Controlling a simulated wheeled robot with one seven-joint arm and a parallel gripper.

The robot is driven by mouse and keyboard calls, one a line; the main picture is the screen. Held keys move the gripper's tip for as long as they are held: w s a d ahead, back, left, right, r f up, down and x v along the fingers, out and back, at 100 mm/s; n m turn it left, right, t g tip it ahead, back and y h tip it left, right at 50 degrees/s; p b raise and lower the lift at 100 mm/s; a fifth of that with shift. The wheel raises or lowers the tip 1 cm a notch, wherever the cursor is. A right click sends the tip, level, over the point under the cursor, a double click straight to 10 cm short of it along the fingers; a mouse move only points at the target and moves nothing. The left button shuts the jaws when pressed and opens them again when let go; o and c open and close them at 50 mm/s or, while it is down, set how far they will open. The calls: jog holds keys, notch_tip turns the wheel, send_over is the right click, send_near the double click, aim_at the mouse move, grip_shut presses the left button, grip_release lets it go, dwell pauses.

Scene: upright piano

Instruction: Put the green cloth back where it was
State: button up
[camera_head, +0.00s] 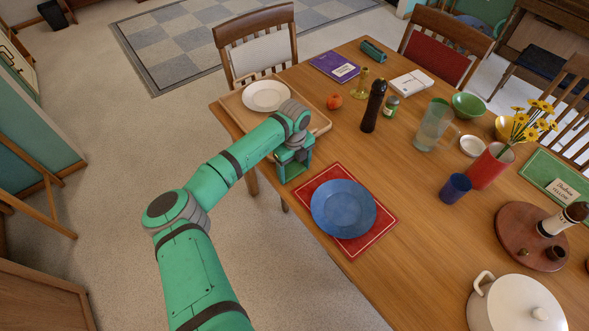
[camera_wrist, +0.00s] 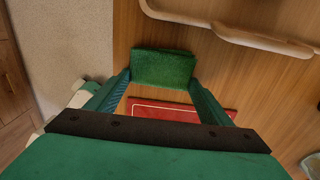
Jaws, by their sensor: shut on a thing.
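The green cloth (camera_wrist: 163,68) shows in the wrist view as a dark green, fuzzy, folded piece between my fingertips. My gripper (camera_head: 293,168) is shut on it, with the wooden table (camera_head: 327,85) below. In the head view my gripper is at the table's left edge, between the wooden tray (camera_head: 318,122) and the red placemat (camera_head: 385,230). There the cloth cannot be told apart from my green gripper. Whether the cloth touches the table is unclear.
A white plate (camera_head: 265,96) is on the tray; a blue plate (camera_head: 343,208) is on the placemat. A dark pepper mill (camera_head: 373,107), an orange fruit (camera_head: 334,101) and a glass pitcher (camera_head: 430,128) stand farther in. Bare wood lies between tray and placemat.

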aim_at(294, 171)
jog(key=shift+f, duration=0.25)
jog(key=shift+s+f, duration=0.15)
jog(key=shift+f, duration=0.3)
jog(key=o, duration=1)
jog(key=shift+a, duration=0.1)
notch_tip(294, 171, up, 14)
jog(key=shift+w+f, duration=0.2)
jog(key=shift+f, duration=0.05)
